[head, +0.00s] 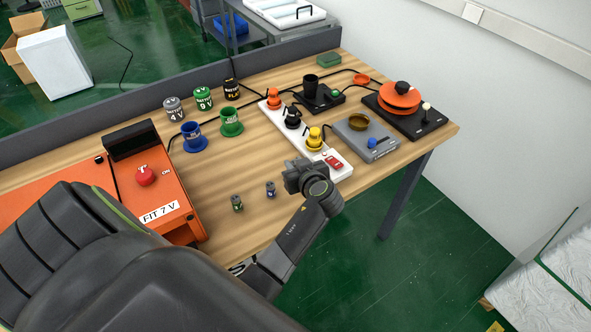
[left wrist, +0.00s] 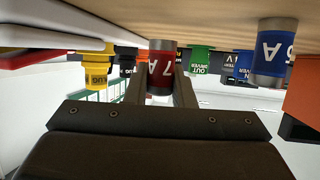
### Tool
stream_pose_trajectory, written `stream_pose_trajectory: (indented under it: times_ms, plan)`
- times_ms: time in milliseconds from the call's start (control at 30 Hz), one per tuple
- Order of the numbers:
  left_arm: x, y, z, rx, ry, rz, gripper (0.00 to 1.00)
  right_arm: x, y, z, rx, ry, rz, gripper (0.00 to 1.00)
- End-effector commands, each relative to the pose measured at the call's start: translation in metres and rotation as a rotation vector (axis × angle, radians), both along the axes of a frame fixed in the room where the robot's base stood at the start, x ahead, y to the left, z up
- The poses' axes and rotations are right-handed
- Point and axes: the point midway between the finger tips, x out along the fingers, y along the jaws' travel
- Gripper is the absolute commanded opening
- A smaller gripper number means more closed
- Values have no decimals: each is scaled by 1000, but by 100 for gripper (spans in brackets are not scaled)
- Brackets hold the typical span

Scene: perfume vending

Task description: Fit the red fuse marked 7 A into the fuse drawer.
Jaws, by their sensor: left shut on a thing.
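The red fuse marked 7 A (left wrist: 162,68) is upright between the fingers of my left gripper (left wrist: 161,88) in the left wrist view, which looks upside down. In the head view my left gripper (head: 296,177) is low over the table's front edge, shut on the fuse, and hides it. Two other small fuses stand to its left: a green-banded one (head: 237,203) and a blue one (head: 270,190). The blue one, with an A mark, also shows in the wrist view (left wrist: 271,52). I cannot make out the fuse drawer. My right gripper is not in view.
A white strip (head: 278,122) with orange, black and yellow plugs and a red switch (head: 333,162) lies just beyond my gripper. An orange machine (head: 150,185) labelled FIT 7 V stands left. Batteries and blue and green cups stand behind. A grey device (head: 366,138) stands right.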

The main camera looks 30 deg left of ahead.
Motion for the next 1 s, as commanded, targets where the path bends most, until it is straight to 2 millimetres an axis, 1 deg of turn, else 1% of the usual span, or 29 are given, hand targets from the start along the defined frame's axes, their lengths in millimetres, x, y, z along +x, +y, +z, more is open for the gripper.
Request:
stream_pose_trajectory:
  times_ms: [200, 400, 500, 667, 767, 867, 1000]
  plan:
    - [1, 0, 40, -1, -7, 0, 0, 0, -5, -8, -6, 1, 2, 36]
    - [1, 0, 69, -1, -5, 0, 0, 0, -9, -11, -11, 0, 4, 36]
    - [0, 0, 76, 0, -2, 0, 0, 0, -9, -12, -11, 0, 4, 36]
    - [1, -1, 82, 0, -2, -7, 0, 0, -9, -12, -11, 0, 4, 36]
    - [4, -7, 93, -1, -6, -37, 0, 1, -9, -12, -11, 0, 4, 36]
    - [7, -18, 113, -2, -8, -105, 0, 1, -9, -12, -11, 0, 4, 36]
    - [11, -41, 151, -4, -13, -263, 0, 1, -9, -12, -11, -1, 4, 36]
